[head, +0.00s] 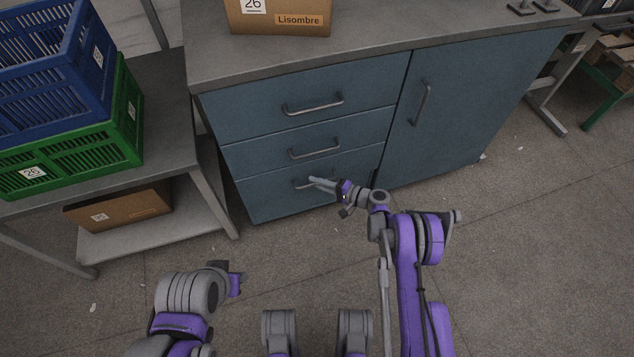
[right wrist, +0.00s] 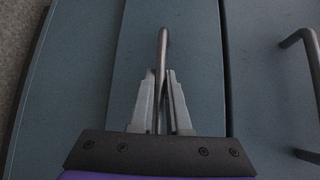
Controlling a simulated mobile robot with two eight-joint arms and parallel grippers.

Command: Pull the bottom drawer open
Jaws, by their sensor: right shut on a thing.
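The bottom drawer (head: 262,203) is the lowest of three blue drawer fronts in the cabinet, and it looks flush with the fronts above. Its bar handle (head: 300,184) is partly covered by my gripper. My right gripper (head: 316,181) is at this handle. In the right wrist view its two grey fingers (right wrist: 162,105) lie on either side of the handle bar (right wrist: 162,50), shut on it. My left gripper (head: 236,283) is low in the head view, away from the cabinet; its fingers are not clear.
The middle drawer's handle (head: 314,148) and top drawer's handle (head: 313,105) are above. A cabinet door (head: 455,110) is to the right. A grey shelf table (head: 170,150) with blue (head: 50,80) and green crates (head: 75,160) stands left. The floor before the drawers is clear.

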